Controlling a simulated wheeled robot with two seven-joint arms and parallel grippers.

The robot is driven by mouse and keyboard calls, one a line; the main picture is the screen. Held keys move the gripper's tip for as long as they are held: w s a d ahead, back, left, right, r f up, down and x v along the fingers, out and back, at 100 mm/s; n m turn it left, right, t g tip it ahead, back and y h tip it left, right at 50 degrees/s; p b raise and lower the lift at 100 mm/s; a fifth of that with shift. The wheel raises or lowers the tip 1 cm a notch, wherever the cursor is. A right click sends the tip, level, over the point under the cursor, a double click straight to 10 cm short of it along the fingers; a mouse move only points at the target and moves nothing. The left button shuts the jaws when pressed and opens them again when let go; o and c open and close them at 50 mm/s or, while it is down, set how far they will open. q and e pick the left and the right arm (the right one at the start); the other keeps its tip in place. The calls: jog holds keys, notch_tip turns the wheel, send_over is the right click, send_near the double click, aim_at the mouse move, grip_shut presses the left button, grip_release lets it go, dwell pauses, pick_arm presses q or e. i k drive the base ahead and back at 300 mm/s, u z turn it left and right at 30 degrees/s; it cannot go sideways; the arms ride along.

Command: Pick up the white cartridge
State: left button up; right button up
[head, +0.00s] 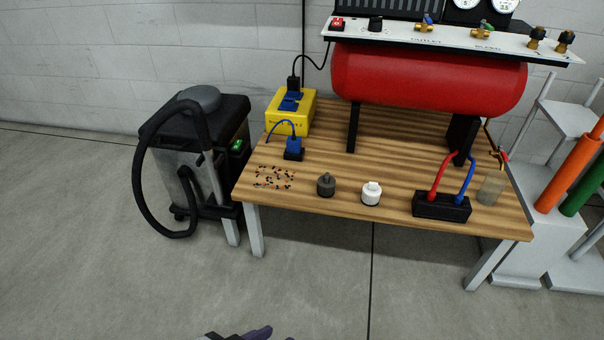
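The white cartridge (371,193) stands upright on the wooden table (300,197), close to its front edge. It is a short cylinder with a narrower knob on top, and nothing touches it. A similar dark grey cartridge (326,185) stands just to its left. A dark and purple tip, seemingly of my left gripper (250,334), barely shows at the bottom edge, well in front of the table and away from the cartridge. Its fingers are too cut off to tell open from shut. My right gripper is not in view.
Small scattered bits (273,178) lie left of the cartridges. A black terminal block (441,206) with red and blue cables and a translucent cup (491,188) stand right. A red tank (425,80) stands behind. A vacuum (200,150) is left of the table. The front floor is clear.

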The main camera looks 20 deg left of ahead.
aim_at(371, 191)
jog(key=u, duration=0.45)
jog(key=i, duration=1.3)
jog(key=z, duration=0.4)
